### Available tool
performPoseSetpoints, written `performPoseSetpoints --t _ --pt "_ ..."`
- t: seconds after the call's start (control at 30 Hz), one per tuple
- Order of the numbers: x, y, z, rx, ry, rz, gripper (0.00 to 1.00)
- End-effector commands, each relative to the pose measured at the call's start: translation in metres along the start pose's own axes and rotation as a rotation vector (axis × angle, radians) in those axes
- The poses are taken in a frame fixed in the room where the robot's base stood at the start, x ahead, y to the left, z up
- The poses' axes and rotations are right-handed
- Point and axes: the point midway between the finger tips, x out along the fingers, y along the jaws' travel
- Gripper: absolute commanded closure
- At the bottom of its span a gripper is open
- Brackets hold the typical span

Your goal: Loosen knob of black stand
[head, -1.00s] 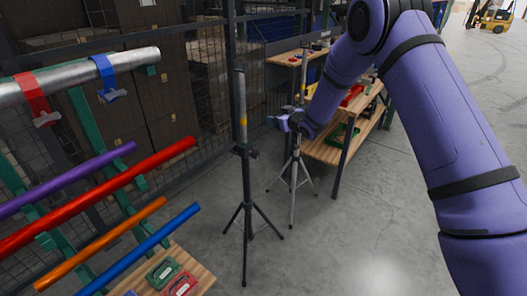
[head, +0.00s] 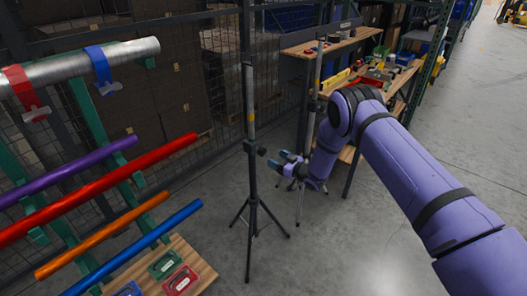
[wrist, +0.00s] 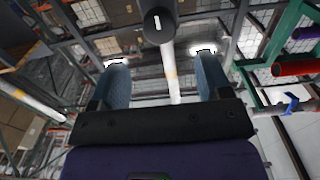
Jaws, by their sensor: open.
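The black stand (head: 250,180) stands upright on its tripod legs in the middle of the head view, with a grey upper tube and a yellow band. Its dark knob (head: 262,151) sticks out to the right at the collar. My gripper (head: 278,159) is open, just right of the knob and slightly lower, its fingers pointing left towards it. In the wrist view, a dark round knob with a white mark (wrist: 158,24) shows ahead, beyond the gap between my two blue fingers (wrist: 160,58). The fingers appear apart from it. The pale tube (wrist: 172,82) runs behind.
A second, grey stand (head: 310,118) stands behind my gripper, partly hidden by it. A wooden workbench (head: 377,80) with tools is at the back right. A rack of coloured bars (head: 110,185) is at left. The floor front right is clear.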

Motion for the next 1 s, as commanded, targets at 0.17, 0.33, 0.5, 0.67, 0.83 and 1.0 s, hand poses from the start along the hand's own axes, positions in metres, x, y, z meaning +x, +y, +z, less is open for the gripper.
performPoseSetpoints --t 0.17,0.33,0.5,0.67,0.83,1.0 --pt "0.033 -0.001 0.0 -0.002 0.001 -0.002 0.29" --pt "0.061 0.0 0.0 -0.001 0.0 0.0 0.29" --pt "0.08 0.0 0.0 -0.001 -0.001 0.0 0.29" --pt "0.087 0.0 -0.001 0.0 -0.001 0.001 0.29" --pt "0.088 0.0 -0.001 0.0 -0.001 0.001 0.29" --pt "0.088 0.0 -0.001 0.0 -0.001 0.001 0.43"
